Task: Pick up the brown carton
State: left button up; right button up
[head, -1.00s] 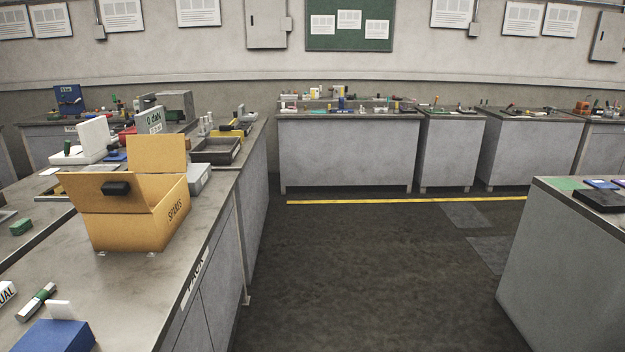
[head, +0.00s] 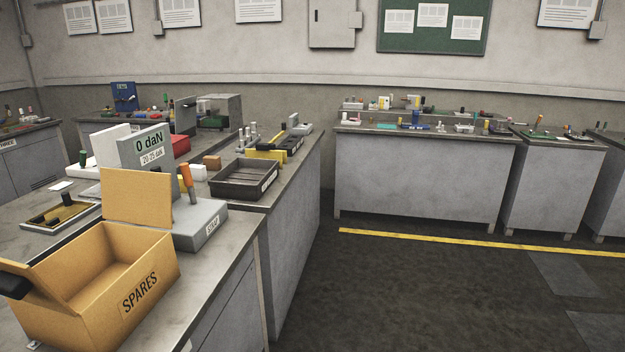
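A large open tan-brown carton (head: 143,289) marked SPARES stands on the left bench, its near side close to the lower left of the head view. Its flaps are up and the part of its inside that shows looks empty. A dark block (head: 14,284) is at its left flap, cut by the picture edge. A much smaller brown box (head: 211,162) sits farther back on the bench, behind the grey scale-like device. Which of the two is the brown carton of the task I cannot tell. Neither of my grippers is in view.
A grey device (head: 203,224) with a 0 daN display and an orange-handled tool stands behind the large carton. A dark tray (head: 244,178) lies beyond it. The floor (head: 400,290) right of the bench is clear, with a yellow line (head: 480,241) before the back benches.

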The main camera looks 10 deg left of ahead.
aim_at(212, 163)
jog(key=i+l+u, duration=0.25)
jog(key=i+u, duration=0.2)
jog(key=i+l+u, duration=0.9)
jog(key=k, duration=0.1)
